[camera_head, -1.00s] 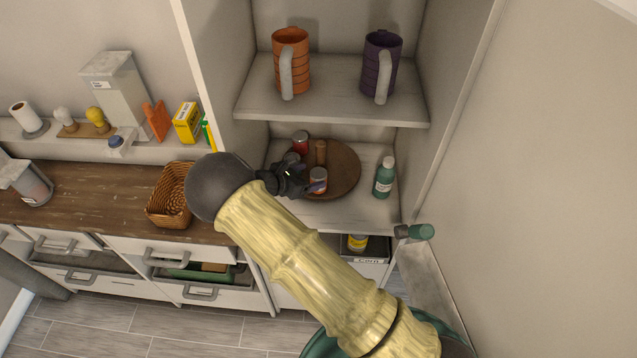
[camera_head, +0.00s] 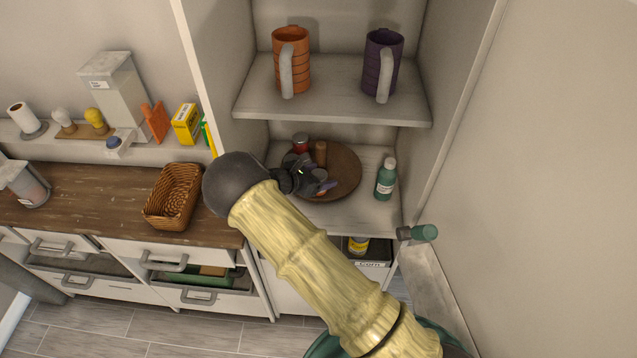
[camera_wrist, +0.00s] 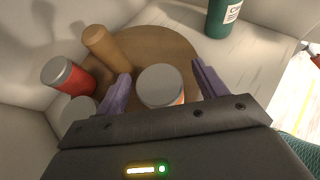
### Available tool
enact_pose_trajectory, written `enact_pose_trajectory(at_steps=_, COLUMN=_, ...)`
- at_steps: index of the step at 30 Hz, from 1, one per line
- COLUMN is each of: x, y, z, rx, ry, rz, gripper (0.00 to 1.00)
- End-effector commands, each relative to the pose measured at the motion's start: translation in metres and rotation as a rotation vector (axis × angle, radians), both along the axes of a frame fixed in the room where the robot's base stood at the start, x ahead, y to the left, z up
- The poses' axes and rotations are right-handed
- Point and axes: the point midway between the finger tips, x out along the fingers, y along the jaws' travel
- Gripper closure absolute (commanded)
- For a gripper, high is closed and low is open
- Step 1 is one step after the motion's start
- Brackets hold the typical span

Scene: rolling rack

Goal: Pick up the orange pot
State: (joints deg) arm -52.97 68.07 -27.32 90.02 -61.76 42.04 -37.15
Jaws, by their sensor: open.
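An orange ribbed pot with a grey handle (camera_head: 291,60) stands upright on the upper shelf. My gripper (camera_head: 318,186) is lower down, over the round wooden tray (camera_head: 345,165) on the shelf below. In the wrist view my gripper (camera_wrist: 162,80) is open, its purple fingers on either side of a small jar with a grey lid (camera_wrist: 160,84). A bit of orange shows on the jar's side. I cannot tell whether the fingers touch it. In the head view my gripper mostly hides this jar.
A red can (camera_wrist: 69,77), a brown wooden shaker (camera_wrist: 104,46) and another grey-lidded jar (camera_wrist: 78,110) crowd the tray's left side. A green bottle (camera_head: 386,179) stands right of the tray. A purple pot (camera_head: 382,62) is on the upper shelf, which overhangs the tray.

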Motion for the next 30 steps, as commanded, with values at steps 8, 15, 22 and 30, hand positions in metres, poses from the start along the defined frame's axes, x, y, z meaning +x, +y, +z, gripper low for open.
enact_pose_trajectory(at_steps=8, x=0.0, y=0.001, z=0.0, rx=0.0, ry=0.0, rz=0.002, gripper=0.31)
enact_pose_trajectory(at_steps=15, x=0.0, y=0.0, z=0.0, rx=0.0, ry=0.0, rz=-0.001, gripper=0.78)
enact_pose_trajectory(at_steps=22, x=0.001, y=-0.002, z=0.001, rx=0.0, ry=-0.001, rz=-0.003, gripper=0.82)
enact_pose_trajectory(at_steps=30, x=0.0, y=-0.007, z=0.018, rx=0.001, ry=-0.001, rz=-0.01, gripper=0.82)
